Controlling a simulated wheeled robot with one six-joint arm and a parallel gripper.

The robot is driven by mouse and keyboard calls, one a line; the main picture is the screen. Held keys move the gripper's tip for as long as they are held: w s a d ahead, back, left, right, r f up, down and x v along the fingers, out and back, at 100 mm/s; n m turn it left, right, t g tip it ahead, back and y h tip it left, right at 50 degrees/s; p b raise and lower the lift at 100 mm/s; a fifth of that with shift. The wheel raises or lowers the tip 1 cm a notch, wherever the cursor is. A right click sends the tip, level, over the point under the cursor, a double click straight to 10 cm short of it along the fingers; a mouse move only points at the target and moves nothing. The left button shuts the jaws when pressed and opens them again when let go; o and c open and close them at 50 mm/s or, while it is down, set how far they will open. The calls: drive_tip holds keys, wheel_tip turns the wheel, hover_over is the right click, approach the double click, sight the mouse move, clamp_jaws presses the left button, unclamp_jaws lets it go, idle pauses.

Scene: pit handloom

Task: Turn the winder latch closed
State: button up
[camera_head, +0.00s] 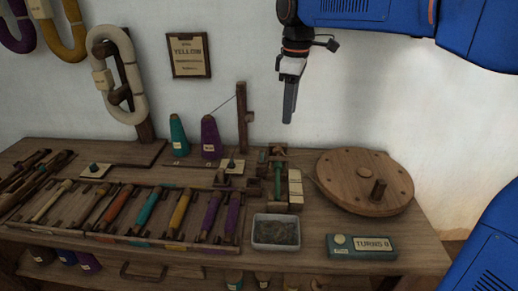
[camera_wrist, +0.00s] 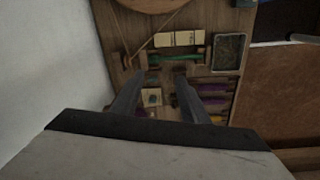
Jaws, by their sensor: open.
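The winder (camera_head: 279,183) stands on the wooden bench left of the big round wheel. A green bobbin (camera_head: 277,180) lies in it beside a cream block (camera_head: 295,187). In the wrist view the green bobbin (camera_wrist: 177,60) and cream block (camera_wrist: 178,39) lie beyond my fingertips. The winder latch is too small and dark to single out, so I cannot tell its position. My gripper (camera_head: 289,117) hangs above the back of the bench, fingers pointing down, apart from the winder. In the wrist view my gripper (camera_wrist: 157,74) is open, with nothing between its fingers.
The wooden wheel (camera_head: 340,185) with an upright peg is right of the winder. A grey tray (camera_head: 275,246) and a teal "TURNS" box (camera_head: 361,247) are in front. A post (camera_head: 242,120) and purple cone (camera_head: 211,138) stand left. A rack of coloured bobbins (camera_head: 150,240) fills the left.

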sight(262, 155)
drive_tip(key=w+a+n, duration=0.3)
drive_tip(key=w+a, duration=0.1)
drive_tip(key=a, duration=0.4)
drive_tip(key=shift+g, duration=0.4)
drive_tip(key=f, duration=1.7)
drive_tip(key=shift+w+d+f, duration=0.15)
drive_tip(key=shift+d+f, duration=0.05)
drive_tip(key=shift+f, duration=0.15)
clamp_jaws()
